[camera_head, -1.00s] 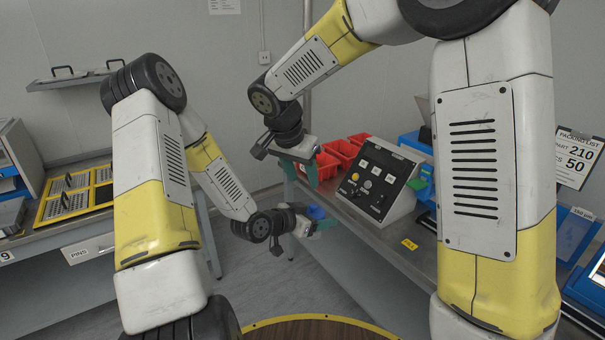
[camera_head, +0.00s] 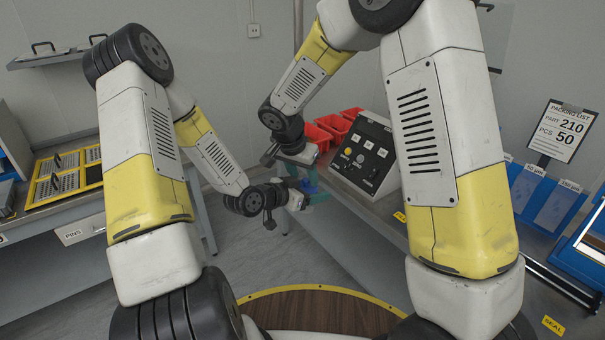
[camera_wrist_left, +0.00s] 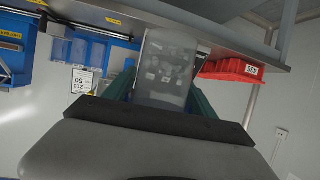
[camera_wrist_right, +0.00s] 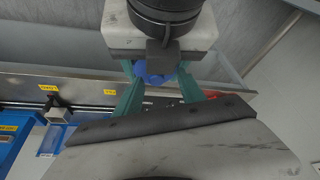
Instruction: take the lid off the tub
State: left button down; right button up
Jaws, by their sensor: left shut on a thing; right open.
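My left gripper (camera_head: 313,196) is shut on a translucent tub (camera_wrist_left: 166,70), which shows between its teal fingers in the left wrist view. Pale shapes show in the tub's clear wall. The blue lid (camera_wrist_right: 155,73) shows in the right wrist view, between the teal fingers of my right gripper (camera_wrist_right: 158,92) and in front of my left gripper. My right gripper is open, just above my left gripper in the head view. I cannot tell whether its fingers touch the lid. The tub is mostly hidden in the head view.
A sloped control box (camera_head: 362,155) and red bins (camera_head: 333,127) stand on the bench right behind the grippers. Blue bins (camera_head: 545,196) and a packing list sign (camera_head: 562,131) are farther right. A yellow-framed tray (camera_head: 65,182) lies on the left bench. Open floor lies between the benches.

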grip_shut()
jog(key=shift+a, duration=0.1)
jog(key=shift+r, duration=0.2)
jog(key=shift+a+r, duration=0.25)
jog(key=shift+r, duration=0.85)
jog(key=shift+d+f, duration=0.2)
jog(key=shift+d, duration=0.05)
jog(key=shift+r+t+y, duration=0.3)
jog(key=shift+r+y, duration=0.05)
jog(key=shift+y, duration=0.45)
